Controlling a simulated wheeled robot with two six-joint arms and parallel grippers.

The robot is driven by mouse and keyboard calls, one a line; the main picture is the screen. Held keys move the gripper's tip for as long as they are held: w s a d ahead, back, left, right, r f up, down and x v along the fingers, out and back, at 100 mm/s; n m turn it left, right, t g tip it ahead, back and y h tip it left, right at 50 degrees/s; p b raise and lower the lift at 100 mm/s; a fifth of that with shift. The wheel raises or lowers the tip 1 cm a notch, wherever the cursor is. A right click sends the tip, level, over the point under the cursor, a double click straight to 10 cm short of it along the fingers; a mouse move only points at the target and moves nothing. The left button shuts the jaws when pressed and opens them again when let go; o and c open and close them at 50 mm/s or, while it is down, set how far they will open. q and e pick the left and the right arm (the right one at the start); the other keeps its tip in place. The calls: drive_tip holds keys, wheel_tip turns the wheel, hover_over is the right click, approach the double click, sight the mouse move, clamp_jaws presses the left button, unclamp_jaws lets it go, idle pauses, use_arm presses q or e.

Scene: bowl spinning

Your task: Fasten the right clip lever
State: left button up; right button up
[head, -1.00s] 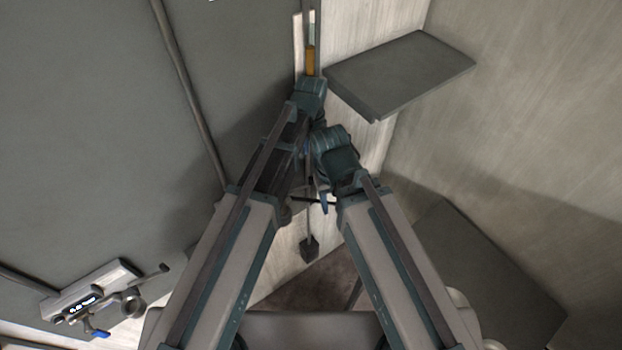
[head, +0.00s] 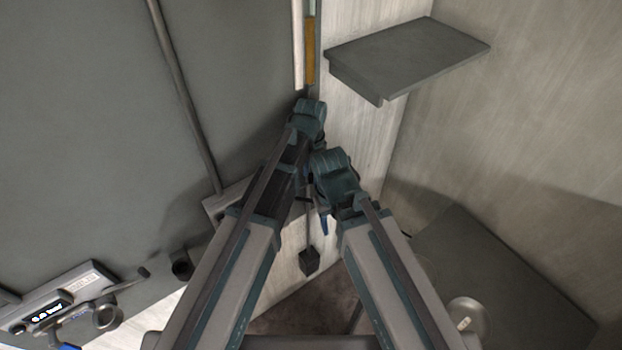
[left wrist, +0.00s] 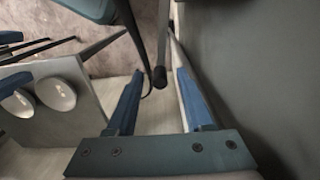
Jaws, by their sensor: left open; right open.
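I cannot make out for sure which part is the right clip lever. A thin rod with a dark block at its lower end (head: 309,262) hangs between my arms in the head view. In the left wrist view, a grey rod with a black end (left wrist: 159,77) shows between the fingers of my left gripper (left wrist: 158,88), which is open; I cannot tell whether they touch. In the head view, the left gripper's fingers are hidden below its wrist. My right gripper (head: 323,222) is open, just right of and lower than the left; its wrist mostly hides it.
A dark shelf (head: 410,55) juts out at the upper right. A grey unit with a lit display (head: 48,312) is at the lower left. A plate with two white discs (left wrist: 80,120) stands left of my left gripper. A dark wall (left wrist: 265,80) lies close on its right.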

use_arm(q)
clamp_jaws()
idle(1.4)
